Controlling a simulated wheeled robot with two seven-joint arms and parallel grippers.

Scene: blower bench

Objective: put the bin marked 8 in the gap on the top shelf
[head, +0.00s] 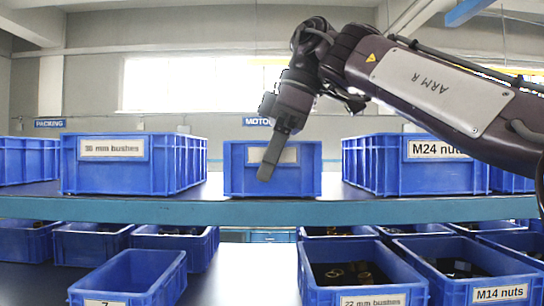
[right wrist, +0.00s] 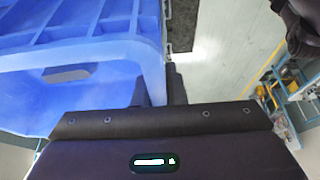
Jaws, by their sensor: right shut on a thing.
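A blue bin (head: 300,180) is in the gap on the top shelf (head: 330,209), between two larger blue bins, with free room on both sides. Its front label is partly covered by my gripper, and I cannot read the number. My right gripper (head: 266,170) reaches down from above to its front wall and is shut on that wall. In the right wrist view the bin (right wrist: 60,90) fills the upper left, with its wall at the dark fingers (right wrist: 160,88). Whether its base rests fully on the shelf is hard to tell. My left gripper is not in view.
A bin with a blurred "bushes" label (head: 180,165) stands to the left and the M24 nuts bin (head: 375,165) to the right. Several open bins stand below, including the M14 nuts bin (head: 470,280) and one at the lower left (head: 160,275).

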